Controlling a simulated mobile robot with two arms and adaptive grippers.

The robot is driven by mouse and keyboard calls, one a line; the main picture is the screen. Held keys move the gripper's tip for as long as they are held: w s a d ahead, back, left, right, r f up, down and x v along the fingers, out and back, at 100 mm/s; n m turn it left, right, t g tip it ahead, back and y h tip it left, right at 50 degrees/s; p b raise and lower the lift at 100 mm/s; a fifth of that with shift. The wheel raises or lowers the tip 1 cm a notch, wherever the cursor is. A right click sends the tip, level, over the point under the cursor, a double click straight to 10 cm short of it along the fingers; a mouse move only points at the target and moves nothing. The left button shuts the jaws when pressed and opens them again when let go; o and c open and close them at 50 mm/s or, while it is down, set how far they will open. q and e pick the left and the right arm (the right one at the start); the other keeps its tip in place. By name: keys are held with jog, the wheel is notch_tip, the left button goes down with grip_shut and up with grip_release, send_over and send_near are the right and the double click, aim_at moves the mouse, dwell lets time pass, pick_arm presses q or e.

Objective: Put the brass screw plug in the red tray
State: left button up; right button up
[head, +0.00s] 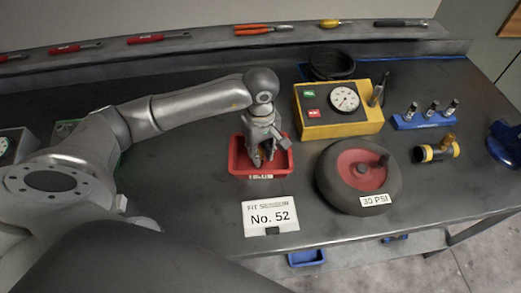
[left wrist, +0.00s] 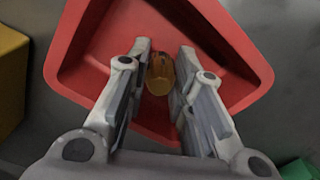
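The red tray (head: 237,160) sits on the dark bench, left of the yellow gauge box; it fills much of the left wrist view (left wrist: 75,55). My left gripper (head: 261,158) points down into the tray, its fingertips inside the rim. In the left wrist view my left gripper (left wrist: 165,50) has the brass screw plug (left wrist: 160,75) between its fingers near the tips. The fingers look closed on it, with the plug filling most of the gap. Whether the plug touches the tray floor cannot be seen. My right gripper is not in view.
A yellow gauge box (head: 345,121) and a roller wheel (head: 340,190) stand right of the tray. A "No. 52" card (head: 262,226) lies in front. A brass fitting (head: 437,150) and a blue valve stand (head: 425,118) are farther right. Tools lie on the back ledge.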

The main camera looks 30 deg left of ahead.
aim_at(261, 150)
pick_arm(q)
jog(key=o, duration=0.3)
jog(key=shift+r, duration=0.2)
jog(key=shift+w+r, duration=0.1)
jog(key=shift+r, duration=0.15)
jog(key=shift+r+b, duration=1.45)
jog(key=shift+r, duration=4.25)
jog(key=shift+f, duration=0.1)
